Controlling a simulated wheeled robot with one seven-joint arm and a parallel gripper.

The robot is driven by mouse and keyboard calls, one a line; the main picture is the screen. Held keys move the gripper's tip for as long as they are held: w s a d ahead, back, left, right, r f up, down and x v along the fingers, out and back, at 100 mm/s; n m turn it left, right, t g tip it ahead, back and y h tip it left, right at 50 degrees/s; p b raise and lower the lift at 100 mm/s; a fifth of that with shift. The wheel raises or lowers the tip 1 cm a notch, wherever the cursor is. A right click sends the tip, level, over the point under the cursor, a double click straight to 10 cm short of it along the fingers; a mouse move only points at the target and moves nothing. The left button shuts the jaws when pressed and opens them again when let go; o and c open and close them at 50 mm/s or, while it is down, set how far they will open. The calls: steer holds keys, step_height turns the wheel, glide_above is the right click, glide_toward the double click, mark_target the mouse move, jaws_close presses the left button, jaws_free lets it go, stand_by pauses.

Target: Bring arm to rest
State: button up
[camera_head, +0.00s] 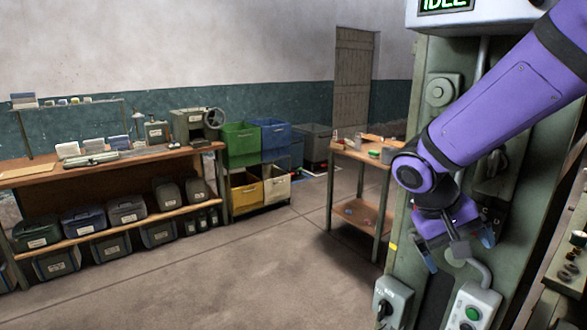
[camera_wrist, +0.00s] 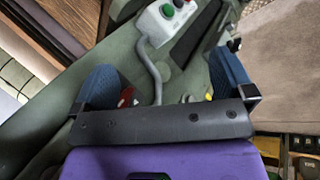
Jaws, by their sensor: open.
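My purple arm reaches in from the upper right in the head view and bends down at the elbow. My gripper (camera_head: 458,252) hangs in front of a green machine column (camera_head: 408,265), pointing downward. In the wrist view my gripper (camera_wrist: 160,92) shows two blue fingers spread wide apart, with nothing held between them. The green machine panel (camera_wrist: 185,65) and a grey cable lie beyond the fingers. I cannot tell the exact gap between the fingers and the machine.
A control box (camera_head: 472,308) with a green button and a switch box (camera_head: 393,298) sit low on the machine. A small wooden table (camera_head: 361,152) stands behind. A workbench (camera_head: 110,160) with bins is at left, beside coloured crates (camera_head: 241,138). The middle floor (camera_head: 270,255) is clear.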

steer(key=s+d+r+t+y, duration=0.1)
steer(key=s+r+t+y, duration=0.5)
steer(key=s+r, duration=0.5)
steer(key=shift+s+d+r+n, duration=0.3)
steer(key=shift+s+r, duration=0.05)
steer(key=shift+s, duration=1)
